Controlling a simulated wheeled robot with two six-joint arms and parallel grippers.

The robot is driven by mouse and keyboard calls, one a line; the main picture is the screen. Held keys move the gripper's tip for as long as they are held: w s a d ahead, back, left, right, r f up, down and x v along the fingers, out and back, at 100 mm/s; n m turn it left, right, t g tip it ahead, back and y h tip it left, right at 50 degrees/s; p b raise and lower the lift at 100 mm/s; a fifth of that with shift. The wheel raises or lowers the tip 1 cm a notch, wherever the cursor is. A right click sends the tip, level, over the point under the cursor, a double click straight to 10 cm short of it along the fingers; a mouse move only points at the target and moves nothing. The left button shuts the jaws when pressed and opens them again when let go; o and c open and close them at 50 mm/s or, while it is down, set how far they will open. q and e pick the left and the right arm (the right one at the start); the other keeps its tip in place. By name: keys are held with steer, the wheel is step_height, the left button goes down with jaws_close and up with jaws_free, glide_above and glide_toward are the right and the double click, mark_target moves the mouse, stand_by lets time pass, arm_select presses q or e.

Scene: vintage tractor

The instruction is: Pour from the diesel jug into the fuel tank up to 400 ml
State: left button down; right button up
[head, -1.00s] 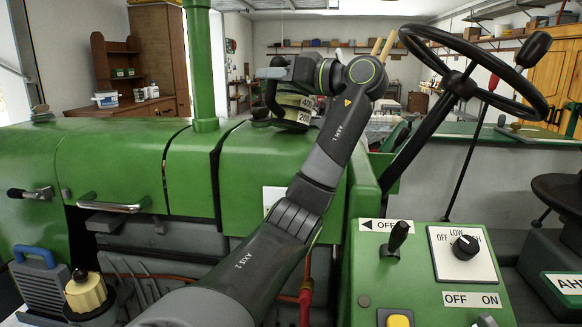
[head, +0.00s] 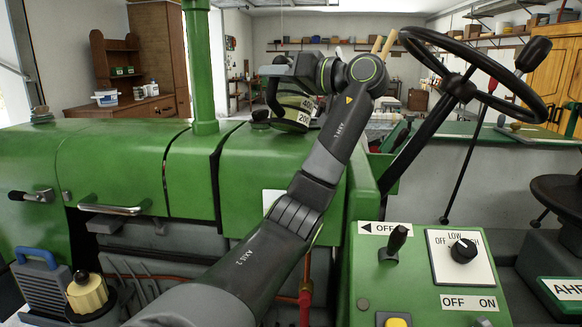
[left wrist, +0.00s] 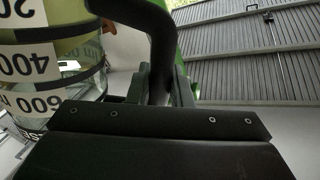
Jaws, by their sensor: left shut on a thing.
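The diesel jug (head: 290,110) is a clear jug with white labels reading 200 and 400, above the green bonnet. My left gripper (head: 277,88) is shut on its dark handle, partly hidden by my wrist. In the left wrist view the jug (left wrist: 52,50) fills the upper left with its 200, 400 and 600 labels upside down, and yellow-green liquid shows inside. Its dark handle (left wrist: 160,55) runs down beside it. A dark round fitting (head: 260,124) on the bonnet, just left of the jug, may be the fuel tank's filler. The spout and any stream are not clear. My right gripper is not in view.
The steering wheel (head: 470,68) and control panel (head: 430,275) stand to the right of my left arm. A green exhaust pipe (head: 198,70) rises left of the jug. A yellow container (head: 87,294) with a black cap is at lower left.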

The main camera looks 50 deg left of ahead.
mark_target(283, 56)
arm_select(q)
steer(key=shift+w+a+r+m+p, duration=0.15)
steer(key=shift+r+m+p, duration=0.45)
steer(key=shift+r+p, duration=0.35)
steer(key=shift+r, duration=0.1)
steer(key=shift+w+r, duration=0.1)
steer(key=shift+w+r+m+p, duration=0.25)
steer(key=shift+r+m+p, duration=0.25)
steer(key=shift+m+p, duration=0.3)
steer(key=shift+w+r+m, duration=0.1)
steer(key=shift+m, duration=0.2)
steer(key=shift+w, duration=0.1)
steer(key=shift+w+a+r+m+p, duration=0.15)
steer(key=shift+w+r+m+p, duration=0.1)
steer(key=shift+m+p, duration=0.3)
steer(key=shift+w+a+m+p, duration=0.1)
steer(key=shift+w+m+p, duration=0.25)
steer(key=shift+m+p, duration=0.1)
stand_by(1.1)
